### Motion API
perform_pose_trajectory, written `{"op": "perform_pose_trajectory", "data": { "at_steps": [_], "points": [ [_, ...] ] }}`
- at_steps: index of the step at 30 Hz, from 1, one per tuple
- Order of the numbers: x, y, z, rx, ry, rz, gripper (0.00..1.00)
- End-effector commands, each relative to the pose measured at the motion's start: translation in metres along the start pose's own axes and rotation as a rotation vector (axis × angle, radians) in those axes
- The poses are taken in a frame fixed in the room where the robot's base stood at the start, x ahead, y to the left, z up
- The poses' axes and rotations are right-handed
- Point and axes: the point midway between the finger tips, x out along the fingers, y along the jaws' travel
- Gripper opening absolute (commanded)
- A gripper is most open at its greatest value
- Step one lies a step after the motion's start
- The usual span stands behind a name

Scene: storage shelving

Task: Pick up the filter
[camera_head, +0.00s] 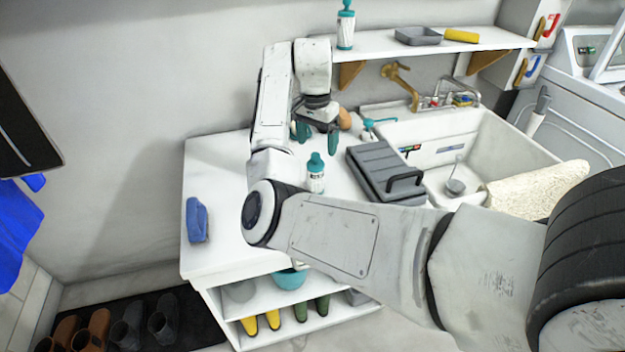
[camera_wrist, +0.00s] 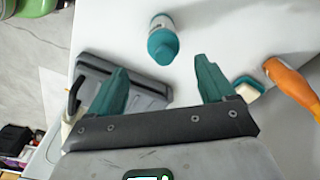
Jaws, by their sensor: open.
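No thing is plainly marked as the filter. A grey ribbed case with a black handle (camera_head: 375,165) lies on the white counter beside the sink; it also shows in the wrist view (camera_wrist: 150,92), partly behind one finger. A small round grey piece with a stem (camera_head: 455,187) sits in the sink. I cannot tell whether either is the filter. My gripper (camera_head: 318,128) is open and empty above the back of the counter, its teal fingers pointing down. In the wrist view my gripper (camera_wrist: 162,82) has a white bottle with a teal cap (camera_wrist: 163,42) beyond its fingertips.
The teal-capped bottle (camera_head: 316,180) stands on the counter near the case. An orange item (camera_wrist: 292,85) and a teal-and-white item (camera_wrist: 248,88) lie right of the fingers. A shelf (camera_head: 375,44) overhangs the back. The counter's left is mostly free.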

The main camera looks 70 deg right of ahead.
Motion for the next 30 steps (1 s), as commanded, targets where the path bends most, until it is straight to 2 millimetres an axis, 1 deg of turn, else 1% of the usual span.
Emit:
{"op": "perform_pose_trajectory", "data": {
  "at_steps": [1,3,5,7,10,15,18,23,30],
  "points": [
    [-0.007,-0.003,-0.002,0.024,-0.026,-0.004,0.83],
    [-0.012,-0.004,-0.004,0.048,-0.05,0.0,0.83],
    [-0.014,-0.005,-0.004,0.059,-0.063,0.002,0.83],
    [-0.012,-0.005,-0.004,0.066,-0.071,0.004,0.83],
    [0.0,-0.005,-0.003,0.068,-0.072,0.006,0.83],
    [0.026,-0.005,-0.001,0.066,-0.071,0.006,0.83],
    [0.036,-0.005,0.0,0.066,-0.07,0.005,0.83],
    [0.046,-0.005,0.0,0.066,-0.07,0.005,0.83],
    [0.08,-0.005,0.003,0.066,-0.071,0.006,0.83]
  ]
}}
